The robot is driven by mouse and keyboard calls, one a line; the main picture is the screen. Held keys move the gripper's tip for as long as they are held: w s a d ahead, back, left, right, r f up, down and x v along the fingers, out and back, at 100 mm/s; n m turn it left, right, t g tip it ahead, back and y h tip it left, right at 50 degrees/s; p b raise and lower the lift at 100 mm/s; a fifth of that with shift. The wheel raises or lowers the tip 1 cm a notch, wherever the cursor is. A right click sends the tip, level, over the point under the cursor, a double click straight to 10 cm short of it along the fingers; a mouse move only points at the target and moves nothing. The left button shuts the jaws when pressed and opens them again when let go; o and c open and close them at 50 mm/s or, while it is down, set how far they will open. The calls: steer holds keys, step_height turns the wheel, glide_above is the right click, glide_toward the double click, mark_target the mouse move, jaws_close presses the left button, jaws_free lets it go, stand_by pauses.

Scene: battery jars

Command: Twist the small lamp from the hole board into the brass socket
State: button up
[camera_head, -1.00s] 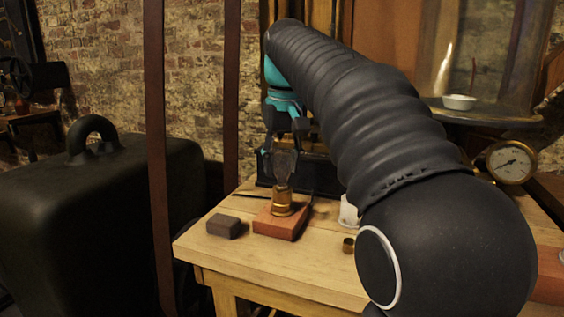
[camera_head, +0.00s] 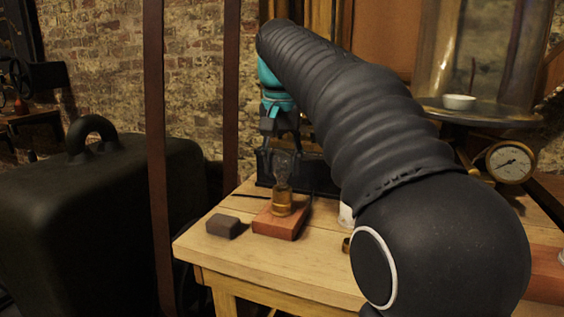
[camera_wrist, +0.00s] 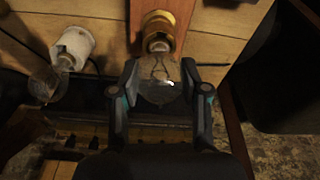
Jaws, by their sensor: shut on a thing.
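My gripper (camera_head: 281,166) is shut on the small lamp (camera_head: 282,172), a clear glass bulb, and points down over the brass socket (camera_head: 282,203). The socket stands upright on a reddish wooden block (camera_head: 276,223) on the bench. In the wrist view the lamp (camera_wrist: 158,84) lies between the two fingertips (camera_wrist: 160,74), with a filament visible in the glass. Its base meets the mouth of the brass socket (camera_wrist: 157,24); how deep it sits in the socket I cannot tell. I cannot make out the hole board for certain.
A small dark block (camera_head: 223,226) lies left of the wooden block. A white holder (camera_wrist: 73,46) with another glass bulb (camera_wrist: 44,86) stands nearby. A dark case (camera_head: 90,220) is left of the bench. The bench front (camera_head: 285,262) is clear.

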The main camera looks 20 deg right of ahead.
steer(key=o, duration=1.1)
steer(key=shift+o, duration=0.2)
